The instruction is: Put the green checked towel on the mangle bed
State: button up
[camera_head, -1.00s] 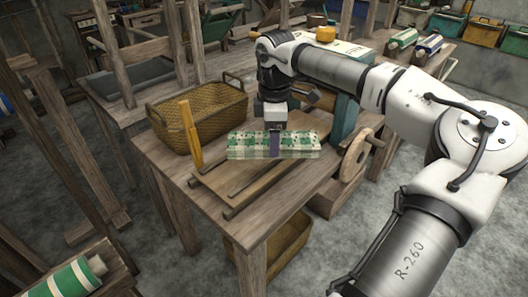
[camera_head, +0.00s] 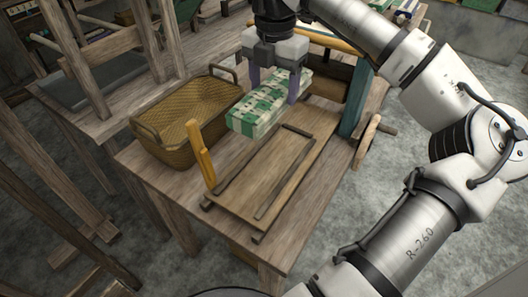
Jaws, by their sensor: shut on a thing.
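The green checked towel (camera_head: 262,108) is a folded green and white bundle. My gripper (camera_head: 274,88) is above it, fingers pointing down on either side, shut on the towel. The towel appears to be held over the far end of the mangle bed (camera_head: 268,172), a flat wooden board with dark rails on the table. I cannot tell whether the towel touches anything below it. The part of the bed behind the towel is hidden.
A wicker basket (camera_head: 190,115) stands on the table (camera_head: 165,180) left of the towel. An upright yellow wooden piece (camera_head: 201,153) is at the bed's near left. The near part of the bed is clear.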

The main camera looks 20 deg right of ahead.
notch_tip(320, 180, down, 19)
jog(key=p, duration=0.2)
jog(key=shift+p, duration=0.3)
jog(key=shift+f, duration=0.1)
jog(key=shift+f, duration=0.15)
jog(key=o, duration=1)
notch_tip(320, 180, up, 12)
jog(key=shift+r+b, duration=0.2)
jog(key=shift+b, duration=1.05)
